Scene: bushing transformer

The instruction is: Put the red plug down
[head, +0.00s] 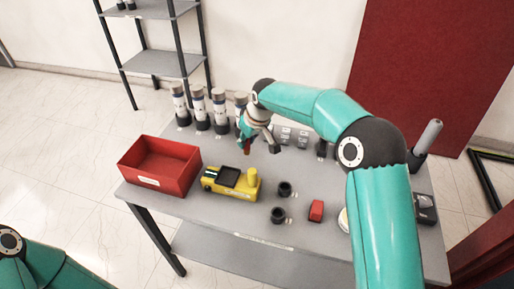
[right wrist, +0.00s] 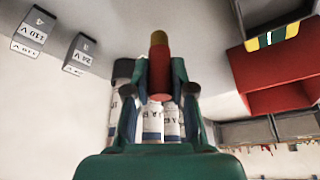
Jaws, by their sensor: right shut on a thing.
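My right gripper (head: 258,141) is above the back middle of the grey table, in front of the row of white cylinders. It is shut on the red plug, which shows in the right wrist view (right wrist: 159,68) as a red cylinder with an olive-yellow tip, sticking out between the fingers. In the head view the plug (head: 246,148) is small and partly hidden by the gripper. Whether it touches the table cannot be told. My left gripper is out of view; only part of my left arm shows at the lower left.
A red bin (head: 126,161) stands at the table's left end, beside a yellow device (head: 240,190). Two black sockets (head: 285,188) and a red block (head: 316,211) are nearer the front. Several white cylinders (head: 199,107) and grey labelled blocks (head: 302,140) line the back.

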